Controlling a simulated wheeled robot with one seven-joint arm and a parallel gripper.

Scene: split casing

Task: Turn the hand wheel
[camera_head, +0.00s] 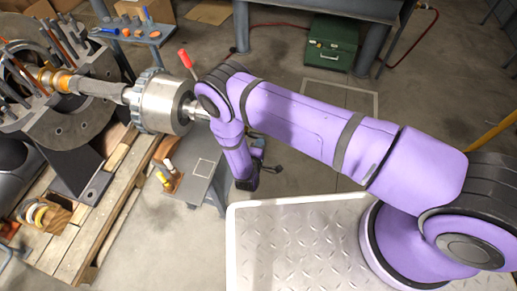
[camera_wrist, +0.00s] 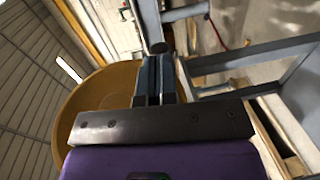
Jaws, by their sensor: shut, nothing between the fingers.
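My gripper (camera_wrist: 155,80) shows in the wrist view with its two fingers together and nothing between them. A large ochre round thing (camera_wrist: 88,105) lies behind and to the left of the fingers, partly hidden by the gripper's dark body. I cannot tell whether it is the hand wheel, or whether the fingers touch it. In the head view my purple arm bends down behind the end of a metal shaft (camera_head: 165,103); the fingers are not clear there. No hand wheel shows clearly in the head view.
The split casing (camera_head: 65,125) stands on a wooden pallet (camera_head: 85,235) at the left. A red-handled tool (camera_head: 186,60) rises beside the shaft end. A grey bench (camera_head: 203,168) stands below my arm. A green box (camera_head: 332,42) sits at the back. Open floor lies right of centre.

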